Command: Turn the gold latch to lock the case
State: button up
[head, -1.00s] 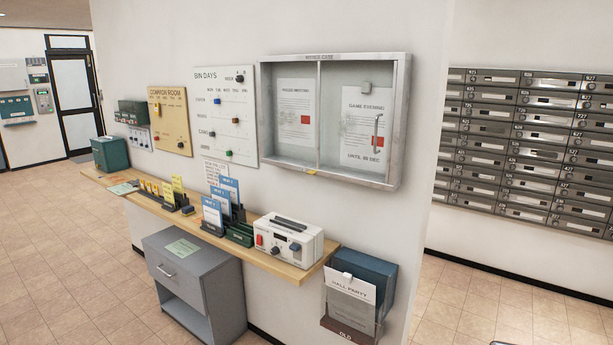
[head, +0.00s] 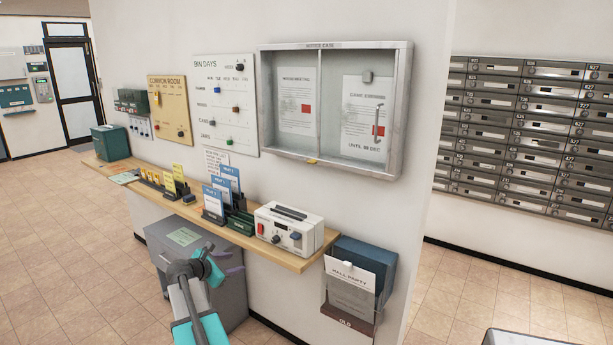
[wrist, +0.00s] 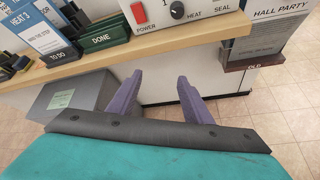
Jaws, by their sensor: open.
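The notice case (head: 402,110) hangs on the wall with a silver frame and glass front. Its small gold latch (head: 312,161) sits at the middle of the bottom edge; it is too small to tell which way it is turned. A handle (head: 377,124) is on the right pane. My gripper (head: 234,262) is in front of the grey cabinet, below the shelf and well below and left of the latch. In the wrist view its two purple fingers (wrist: 158,90) are apart with nothing between them. The case is not in the wrist view.
A wooden shelf (head: 294,262) runs under the case, holding a white sealer box (head: 290,228), card holders and a green bin (head: 110,143). A leaflet holder (head: 352,295) hangs at its right end. The grey cabinet (head: 232,300) stands below.

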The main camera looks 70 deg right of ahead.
jog(key=s+d+r+n+g+h, duration=0.1)
jog(key=s+d+r, duration=0.2)
jog(key=d+r, duration=0.3)
jog(key=s+d+r+n+h, duration=0.1)
jog(key=s+d+r+h, duration=0.2)
jog(key=r, duration=0.6)
jog(key=n+g+h, duration=0.1)
jog(key=n+g, duration=0.1)
jog(key=g, duration=0.1)
send_near(310, 162)
jog(key=v, duration=0.6)
jog(key=shift+s+d+r+m, duration=0.15)
jog(key=shift+m, duration=0.15)
jog(key=shift+d, duration=0.15)
jog(key=shift+p+x, duration=2.05)
jog(key=shift+x, duration=4.7)
